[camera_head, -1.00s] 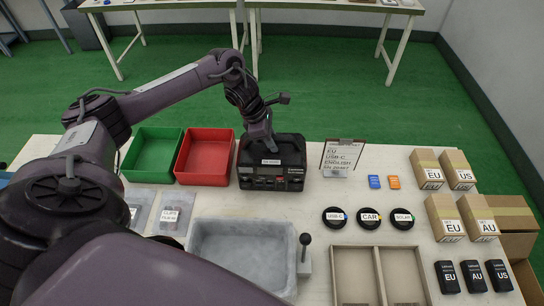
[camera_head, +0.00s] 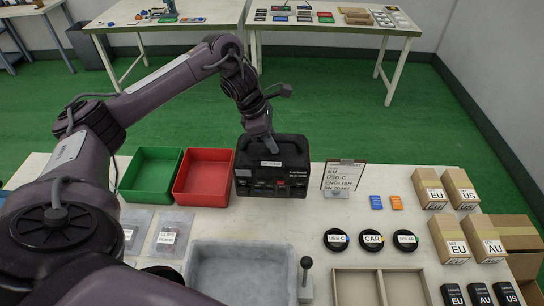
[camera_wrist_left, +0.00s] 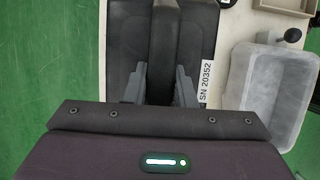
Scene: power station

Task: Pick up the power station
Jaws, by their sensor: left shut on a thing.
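The power station (camera_head: 271,178) is a black box with a front panel and a label near its top. In the head view it stands upright beside the red bin and appears raised a little above the table. My left gripper (camera_head: 268,142) comes down from above onto its top and is shut on its handle. In the left wrist view the gripper's fingers (camera_wrist_left: 160,75) sit on both sides of the dark handle bar, and the power station (camera_wrist_left: 190,35) shows a label reading SN 20352. My right gripper is not in view.
A red bin (camera_head: 203,203) and a green bin (camera_head: 127,195) stand left of it. A sign (camera_head: 343,178) stands close on its right. A grey tray (camera_head: 243,246), a divided tray (camera_head: 380,269), round discs, and several boxes (camera_head: 430,190) occupy the table (camera_head: 310,220).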

